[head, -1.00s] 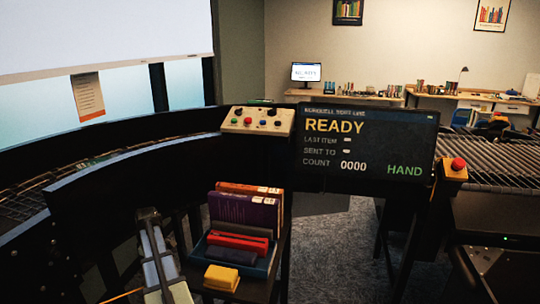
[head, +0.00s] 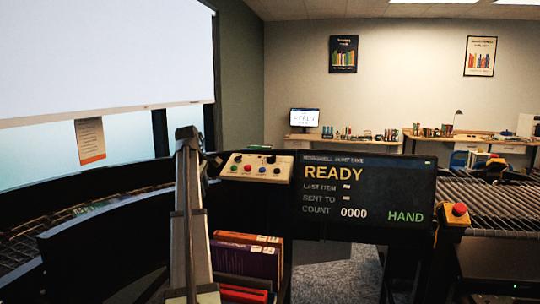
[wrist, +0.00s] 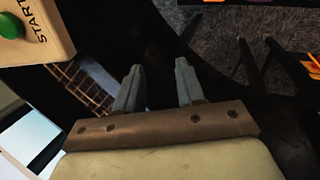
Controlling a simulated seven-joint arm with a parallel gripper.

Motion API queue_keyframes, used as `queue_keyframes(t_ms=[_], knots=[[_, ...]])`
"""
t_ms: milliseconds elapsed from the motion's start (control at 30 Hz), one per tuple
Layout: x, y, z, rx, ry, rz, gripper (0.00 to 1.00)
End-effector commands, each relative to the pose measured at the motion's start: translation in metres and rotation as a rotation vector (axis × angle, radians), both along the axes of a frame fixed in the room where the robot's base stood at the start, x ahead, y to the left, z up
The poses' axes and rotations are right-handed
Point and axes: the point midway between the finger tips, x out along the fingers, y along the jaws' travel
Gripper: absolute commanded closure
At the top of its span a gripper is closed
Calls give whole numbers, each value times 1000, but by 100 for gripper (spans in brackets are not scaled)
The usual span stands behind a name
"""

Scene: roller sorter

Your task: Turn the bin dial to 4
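The cream control panel (head: 257,168) stands left of the display in the head view. It carries small dark knobs and coloured buttons; their labels are too small to read, so I cannot tell the bin dial or its setting. In the wrist view a corner of the panel (wrist: 45,28) shows at the upper left, with a green button (wrist: 10,25) marked START; no dial shows there. My gripper (wrist: 158,72) is open and empty, its two fingers apart, to the right of that corner. In the head view my arm rises just left of the panel, and the fingers cannot be made out.
The display (head: 367,190) reads READY, COUNT 0000 and HAND. A red button (head: 460,209) sits on a yellow box at the right, by a roller conveyor (head: 500,205). Books (head: 246,260) stand below the panel. A dark curved rail (head: 100,235) runs at the left.

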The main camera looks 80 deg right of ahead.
Motion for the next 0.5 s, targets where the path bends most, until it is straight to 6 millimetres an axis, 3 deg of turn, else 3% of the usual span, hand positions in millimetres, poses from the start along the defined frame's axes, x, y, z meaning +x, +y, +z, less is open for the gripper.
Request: queue_keyframes(t_ms=[33,200,300,500], knots=[[-15,-17,33,-22,14,1,62],[-84,-74,128,-68,125,90,62],[-119,-102,163,-69,198,172,62],[-163,-133,199,-59,291,285,62]])
